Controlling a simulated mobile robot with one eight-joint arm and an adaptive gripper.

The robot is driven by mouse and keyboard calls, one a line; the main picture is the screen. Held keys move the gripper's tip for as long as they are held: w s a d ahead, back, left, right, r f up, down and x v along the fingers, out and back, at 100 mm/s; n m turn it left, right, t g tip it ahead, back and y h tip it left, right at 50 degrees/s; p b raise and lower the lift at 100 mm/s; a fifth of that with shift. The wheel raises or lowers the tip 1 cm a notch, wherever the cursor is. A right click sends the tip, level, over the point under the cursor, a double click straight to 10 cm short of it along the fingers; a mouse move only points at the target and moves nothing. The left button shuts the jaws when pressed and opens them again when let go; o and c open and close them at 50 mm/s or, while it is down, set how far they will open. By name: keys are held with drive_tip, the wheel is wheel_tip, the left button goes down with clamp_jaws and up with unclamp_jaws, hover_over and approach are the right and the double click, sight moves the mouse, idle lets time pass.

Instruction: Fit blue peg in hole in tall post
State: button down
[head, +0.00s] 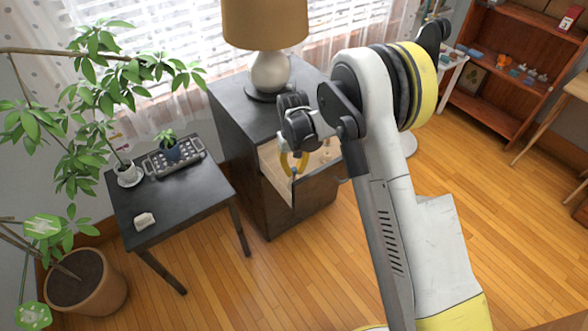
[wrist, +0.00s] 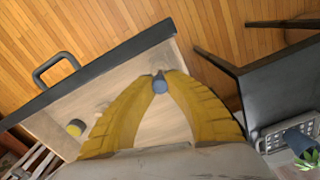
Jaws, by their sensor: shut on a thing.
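My gripper (head: 294,172), with yellow fingers, hangs over an open drawer of the dark cabinet. In the wrist view its fingertips (wrist: 160,84) close on a small blue peg (wrist: 160,87), seen nearly end-on. The fingers hide part of the peg's sides. In the wrist view the peg appears over the pale drawer floor, near the dark drawer front; I cannot tell its height. I cannot make out a tall post or its hole in either view.
The open drawer (wrist: 57,105) has a dark front and handle; a round yellow-and-grey thing (wrist: 75,128) lies inside. A lamp (head: 269,72) stands on the cabinet. A black side table (head: 185,208) holds a tray, small plants and a white object (head: 144,221). Floor lies clear in front.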

sight(294, 176)
drive_tip(key=shift+f+b, duration=1.2)
drive_tip(key=shift+f, duration=0.4)
drive_tip(key=c, duration=1.4)
unclamp_jaws()
wheel_tip(294, 176, up, 12)
drive_tip(key=shift+w+r, duration=0.1)
